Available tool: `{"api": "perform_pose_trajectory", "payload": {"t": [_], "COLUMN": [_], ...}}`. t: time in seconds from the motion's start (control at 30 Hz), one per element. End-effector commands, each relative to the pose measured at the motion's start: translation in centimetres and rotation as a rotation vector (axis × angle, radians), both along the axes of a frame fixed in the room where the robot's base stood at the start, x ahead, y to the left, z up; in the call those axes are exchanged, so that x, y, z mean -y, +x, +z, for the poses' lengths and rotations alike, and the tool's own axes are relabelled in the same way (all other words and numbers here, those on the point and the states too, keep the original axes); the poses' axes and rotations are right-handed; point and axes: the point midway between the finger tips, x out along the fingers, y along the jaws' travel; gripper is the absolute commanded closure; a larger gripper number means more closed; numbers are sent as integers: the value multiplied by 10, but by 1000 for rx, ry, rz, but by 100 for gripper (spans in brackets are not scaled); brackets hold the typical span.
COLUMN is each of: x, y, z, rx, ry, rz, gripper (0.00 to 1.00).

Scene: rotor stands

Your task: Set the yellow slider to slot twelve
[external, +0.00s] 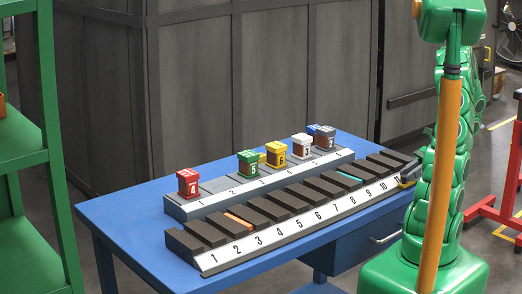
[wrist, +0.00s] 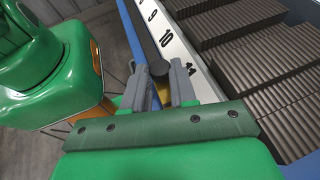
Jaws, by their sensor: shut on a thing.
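The yellow slider shows only as a small yellow patch (wrist: 164,94) low between my fingers in the wrist view; my gripper hides most of it. My gripper (wrist: 159,76) is shut on it, at the front edge of the numbered strip (wrist: 176,50). A dark round end shows between the fingertips. The fingers are beside the 11 mark, past 10. In the external view my gripper (external: 408,175) is at the right end of the long numbered rack (external: 222,260), by the 11. Slot twelve cannot be seen in either view; my gripper and arm cover that end.
The rack stands on a blue table (external: 130,215). Behind it, a shorter numbered stand (external: 190,212) bears red (external: 188,183), green (external: 249,163), yellow (external: 276,153) and white (external: 302,146) blocks, among others. A green shelf (external: 45,130) stands at left.

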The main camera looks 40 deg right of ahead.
Motion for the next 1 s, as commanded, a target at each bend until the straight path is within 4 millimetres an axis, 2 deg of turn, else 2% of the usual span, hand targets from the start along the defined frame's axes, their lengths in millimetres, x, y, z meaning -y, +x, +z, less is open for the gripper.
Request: {"api": "perform_pose_trajectory", "payload": {"t": [0.1, 0.3, 0.83, 0.87, 1.0], "x": [19, 37, 46, 46, 45], "y": [0, 0, 0, 0, 0], "z": [-1, -1, 0, 0, 0], "rx": [1, -1, 0, 1, 0], "ry": [-2, -1, -5, -6, -4], "rz": [2, 1, -1, -1, -1], "gripper": [100, 100, 100, 69, 48]}}
